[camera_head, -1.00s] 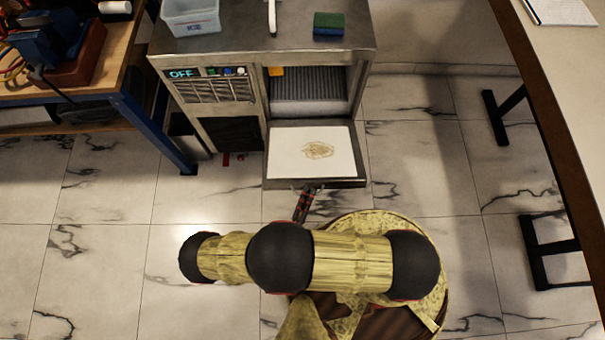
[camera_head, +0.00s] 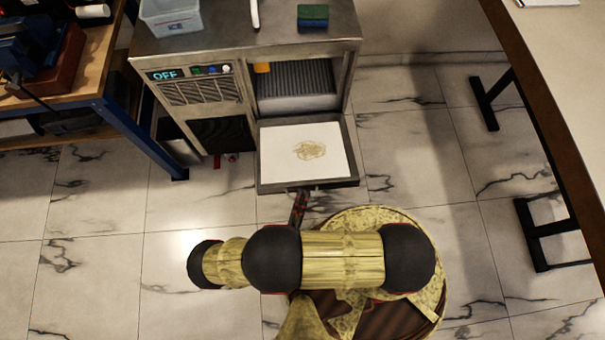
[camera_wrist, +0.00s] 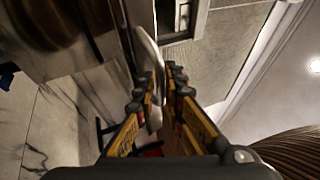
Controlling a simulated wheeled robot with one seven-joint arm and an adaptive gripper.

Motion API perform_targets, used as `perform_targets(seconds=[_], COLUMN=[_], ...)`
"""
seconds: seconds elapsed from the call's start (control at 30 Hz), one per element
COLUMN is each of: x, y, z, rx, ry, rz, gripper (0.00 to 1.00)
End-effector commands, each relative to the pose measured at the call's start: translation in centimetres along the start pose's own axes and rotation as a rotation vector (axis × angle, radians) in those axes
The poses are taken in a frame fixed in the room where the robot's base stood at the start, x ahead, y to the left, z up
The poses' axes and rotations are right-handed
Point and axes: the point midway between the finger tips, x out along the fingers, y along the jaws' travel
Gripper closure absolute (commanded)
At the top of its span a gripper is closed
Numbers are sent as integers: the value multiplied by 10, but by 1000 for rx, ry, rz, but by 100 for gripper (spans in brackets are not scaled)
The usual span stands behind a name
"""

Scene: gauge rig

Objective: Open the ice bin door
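The ice bin door (camera_head: 265,180) is folded down to about level at the front of the metal ice machine (camera_head: 200,110). A white panel with a brown stain covers its inner face. The bin opening (camera_head: 295,85) above it shows a dark ribbed inside. My gripper (camera_head: 300,200) is at the door's front edge, small and partly hidden by my arm. In the wrist view my two fingers (camera_wrist: 160,85) stand on either side of a pale curved bar (camera_wrist: 148,55), likely the door handle. The bar looks close to the left finger; whether both fingers press it is unclear.
A clear bin (camera_head: 172,18) marked ICE and a green-blue sponge (camera_head: 312,16) sit on top of the machine. The panel display (camera_head: 165,75) reads OFF. A workbench (camera_head: 110,90) stands left, a curved counter (camera_head: 555,80) right. Marble floor between is open.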

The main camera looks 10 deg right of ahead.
Motion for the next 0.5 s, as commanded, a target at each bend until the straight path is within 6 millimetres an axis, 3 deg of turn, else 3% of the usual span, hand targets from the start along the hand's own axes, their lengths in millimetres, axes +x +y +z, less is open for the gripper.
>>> perform_targets(seconds=[0.33,0.5], x=[0,4], y=[-1,-12], z=[-1,1], rx=[-2,-2], ry=[0,0], rz=[-1,-2], gripper=[84,84])
